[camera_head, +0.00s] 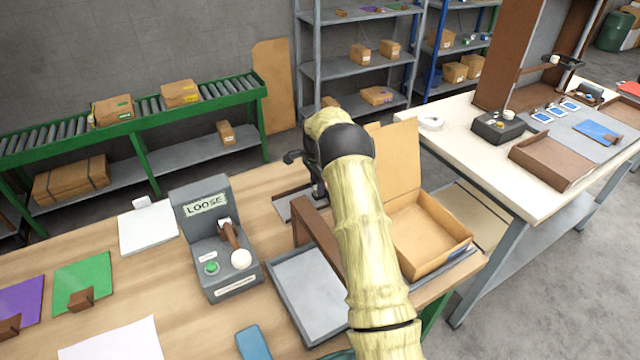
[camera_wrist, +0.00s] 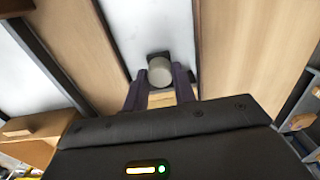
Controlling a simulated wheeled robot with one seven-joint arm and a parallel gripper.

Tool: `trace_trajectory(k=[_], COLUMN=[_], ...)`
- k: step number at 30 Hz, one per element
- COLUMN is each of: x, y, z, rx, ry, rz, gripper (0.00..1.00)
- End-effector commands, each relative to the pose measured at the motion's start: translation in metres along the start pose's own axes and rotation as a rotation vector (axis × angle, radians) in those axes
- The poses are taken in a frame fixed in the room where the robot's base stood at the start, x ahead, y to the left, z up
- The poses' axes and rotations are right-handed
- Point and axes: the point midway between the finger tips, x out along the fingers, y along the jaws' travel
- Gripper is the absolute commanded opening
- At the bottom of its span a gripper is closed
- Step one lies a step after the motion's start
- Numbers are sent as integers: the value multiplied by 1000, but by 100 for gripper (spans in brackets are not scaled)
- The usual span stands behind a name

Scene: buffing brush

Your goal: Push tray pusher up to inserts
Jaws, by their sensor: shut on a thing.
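In the wrist view, my gripper (camera_wrist: 160,80) is closed around a round pale grey knob (camera_wrist: 159,72), with a dark finger on each side. I take the knob as part of the tray pusher; a dark piece shows behind it. The knob is over a white strip between brown wooden sides. My gripper (camera_head: 318,188) is low beyond that bar, and my arm hides part of the tray. I cannot make out the inserts.
A grey control box marked LOOSE (camera_head: 215,240) stands left of the tray. An open cardboard box (camera_head: 425,235) stands to the right of my arm. A blue item (camera_head: 252,343) lies at the front. A white-topped table (camera_head: 465,165) is further right.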

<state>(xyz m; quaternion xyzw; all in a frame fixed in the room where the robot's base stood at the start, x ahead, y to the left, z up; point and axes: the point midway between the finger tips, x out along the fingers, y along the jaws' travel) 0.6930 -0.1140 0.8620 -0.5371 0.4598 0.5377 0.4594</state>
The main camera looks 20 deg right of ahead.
Motion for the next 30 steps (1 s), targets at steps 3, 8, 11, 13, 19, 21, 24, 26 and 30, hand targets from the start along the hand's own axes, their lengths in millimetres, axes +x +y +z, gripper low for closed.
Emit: trace_trajectory(k=[3,8,11,13,19,21,24,26,30], x=[-2,-2,-2,-1,-1,-2,-8,-14,-38], y=[-2,-2,-2,-1,-1,-1,-1,-1,-1], z=[1,1,1,1,0,0,0,0,0], rx=[-4,-5,-4,-3,-1,-1,-1,-1,-1], ry=[2,2,2,2,1,1,1,2,2], rz=[-5,-5,-5,-4,-2,-2,-2,-3,-6], gripper=[0,0,46,48,48,48,48,48,48])
